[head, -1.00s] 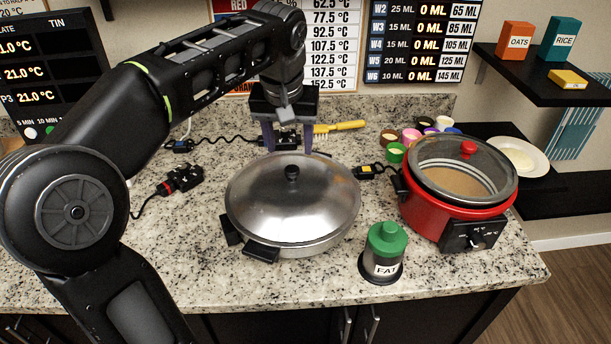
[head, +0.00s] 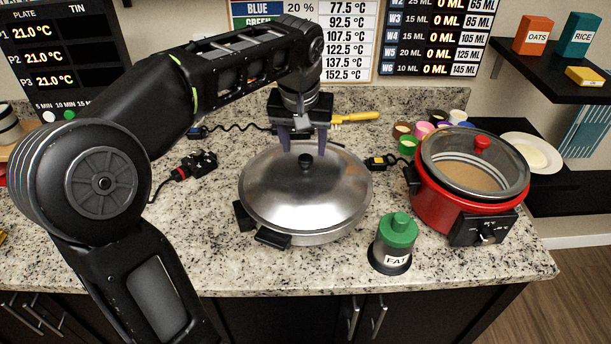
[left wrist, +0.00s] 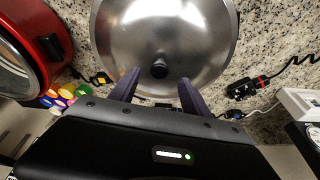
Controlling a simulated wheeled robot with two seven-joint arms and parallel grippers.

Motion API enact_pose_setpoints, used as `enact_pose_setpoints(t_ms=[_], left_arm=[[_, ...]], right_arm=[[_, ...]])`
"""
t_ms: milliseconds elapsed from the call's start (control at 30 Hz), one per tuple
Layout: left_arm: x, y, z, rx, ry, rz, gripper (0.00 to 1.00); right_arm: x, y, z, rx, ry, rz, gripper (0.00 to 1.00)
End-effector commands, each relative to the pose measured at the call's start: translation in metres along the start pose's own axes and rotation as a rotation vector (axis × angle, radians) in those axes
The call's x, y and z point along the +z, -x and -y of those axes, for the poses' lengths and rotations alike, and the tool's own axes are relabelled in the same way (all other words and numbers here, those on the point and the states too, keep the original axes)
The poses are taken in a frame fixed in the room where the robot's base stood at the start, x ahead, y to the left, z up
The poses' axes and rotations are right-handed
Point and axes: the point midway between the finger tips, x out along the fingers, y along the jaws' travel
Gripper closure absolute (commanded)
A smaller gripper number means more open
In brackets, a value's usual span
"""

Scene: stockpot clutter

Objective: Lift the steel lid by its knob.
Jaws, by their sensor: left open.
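The steel lid (head: 300,200) sits on a wide pan (head: 318,238) in the middle of the counter. Its black knob (head: 305,161) stands up at the lid's centre. My left gripper (head: 304,150) is open, fingers pointing down, above and just behind the knob. In the left wrist view the steel lid (left wrist: 165,45) fills the top. There the knob (left wrist: 159,69) shows ahead of the fingertips of my left gripper (left wrist: 157,78), roughly midway across the gap. I cannot tell the exact height over the knob. My right gripper is not in view.
A red cooker (head: 450,200) with a glass lid stands to the right. A green-capped FAT jar (head: 392,243) stands at the front right of the pan. Small coloured cups (head: 425,131), a yellow-handled brush (head: 357,117) and a black plug (head: 195,165) lie around.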

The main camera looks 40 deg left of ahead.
Motion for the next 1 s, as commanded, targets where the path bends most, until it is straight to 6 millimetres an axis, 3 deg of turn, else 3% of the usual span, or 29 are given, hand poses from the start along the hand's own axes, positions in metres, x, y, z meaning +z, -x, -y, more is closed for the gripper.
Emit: enact_pose_setpoints(t_ms=[300, 900, 1000], left_arm=[[0.0, -0.039, -0.001, -0.001, 0.001, 0.002, 0.45], [0.0, -0.04, -0.001, 0.0, 0.0, 0.001, 0.45], [0.0, -0.04, -0.001, 0.0, 0.0, 0.001, 0.53]], right_arm=[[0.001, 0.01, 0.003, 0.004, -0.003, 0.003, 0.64], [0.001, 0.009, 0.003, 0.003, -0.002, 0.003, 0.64], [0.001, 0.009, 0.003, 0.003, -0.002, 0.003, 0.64]])
